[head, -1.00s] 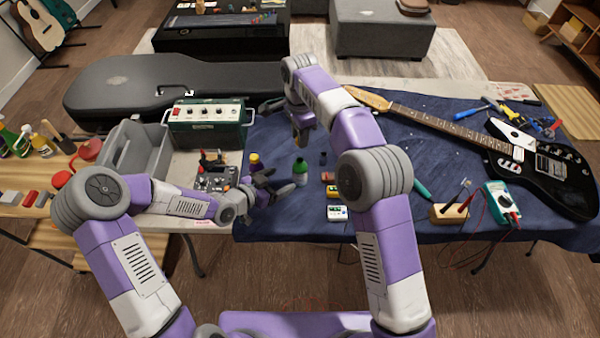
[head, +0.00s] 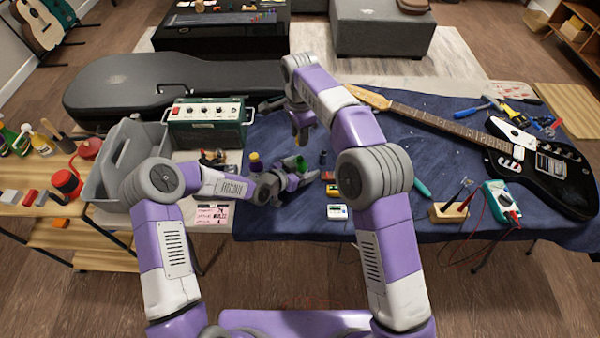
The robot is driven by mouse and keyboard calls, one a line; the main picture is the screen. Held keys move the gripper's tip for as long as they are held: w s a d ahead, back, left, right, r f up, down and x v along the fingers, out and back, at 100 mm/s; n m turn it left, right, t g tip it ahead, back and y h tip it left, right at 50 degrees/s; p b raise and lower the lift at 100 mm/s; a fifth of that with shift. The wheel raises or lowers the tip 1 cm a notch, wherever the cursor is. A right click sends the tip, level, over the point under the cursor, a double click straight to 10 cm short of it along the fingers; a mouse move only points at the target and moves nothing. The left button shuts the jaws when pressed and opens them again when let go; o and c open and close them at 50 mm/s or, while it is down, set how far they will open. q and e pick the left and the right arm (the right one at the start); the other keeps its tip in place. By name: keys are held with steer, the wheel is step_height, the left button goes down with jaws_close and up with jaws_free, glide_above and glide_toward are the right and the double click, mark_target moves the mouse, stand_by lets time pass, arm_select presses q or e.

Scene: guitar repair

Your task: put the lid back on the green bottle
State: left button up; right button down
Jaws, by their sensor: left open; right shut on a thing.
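The green bottle (head: 301,164) stands on the blue cloth; its upper part shows and its lower part is hidden by my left gripper. My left gripper (head: 296,183) is open, with its fingers low at the bottle; I cannot tell if they touch it. My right gripper (head: 300,139) is above and just behind the bottle, pointing down. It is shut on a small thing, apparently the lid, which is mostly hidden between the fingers.
A yellow-topped bottle (head: 255,161) stands left of the green bottle, and a small dark bottle (head: 323,158) to its right. Small boxed meters (head: 337,211) lie in front. A green amplifier (head: 207,122) and grey bin (head: 118,165) are left; a guitar (head: 535,160) lies right.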

arm_select(q)
jaws_close()
arm_select(e)
steer(key=shift+f, duration=2.5)
steer(key=shift+f, duration=0.1)
steer(key=shift+f, duration=0.8)
steer(key=shift+f, duration=0.55)
steer(key=c, duration=0.9)
jaws_free()
